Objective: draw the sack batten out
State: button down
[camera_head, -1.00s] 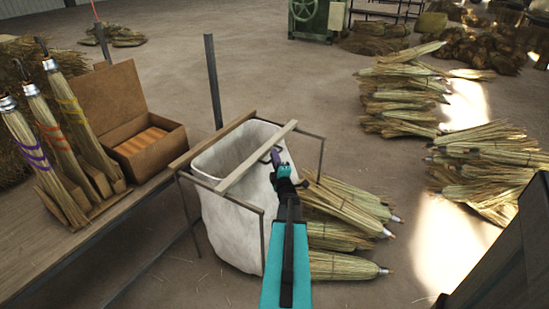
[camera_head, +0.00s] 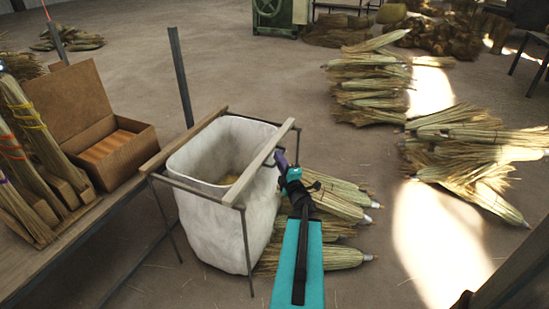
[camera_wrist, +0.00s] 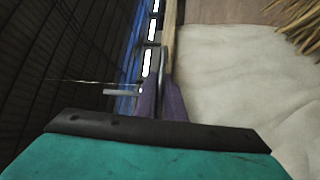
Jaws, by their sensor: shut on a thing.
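The sack batten (camera_head: 250,172) is a pale wooden strip lying along the right side of the sack's mouth, close to the thin metal frame bar there. My gripper (camera_head: 281,160) reaches in from the right, its purple fingers shut on the batten near its far half. In the wrist view the fingers (camera_wrist: 161,85) meet at the near end of the visible batten (camera_wrist: 171,25); the exact contact is hard to see. The white sack (camera_head: 212,225) hangs open in the metal stand and also shows in the wrist view (camera_wrist: 235,85). A second wooden batten (camera_head: 180,143) lies along its left side.
A workbench (camera_head: 70,235) with brooms and an open cardboard box (camera_head: 110,150) stands at left. A dark metal post (camera_head: 181,80) rises behind the sack. Broom bundles (camera_head: 340,205) lie on the floor right of the sack, with larger piles (camera_head: 470,145) farther right.

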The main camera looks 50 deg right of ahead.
jog(key=shift+s+d, duration=0.3)
jog(key=shift+s, duration=0.25)
jog(key=shift+w, duration=0.1)
jog(key=c, duration=1.9)
grip_release()
jog(key=shift+o, duration=0.2)
jog(key=shift+w+a, duration=0.1)
jog(key=shift+a, duration=0.05)
jog(key=shift+a, duration=0.1)
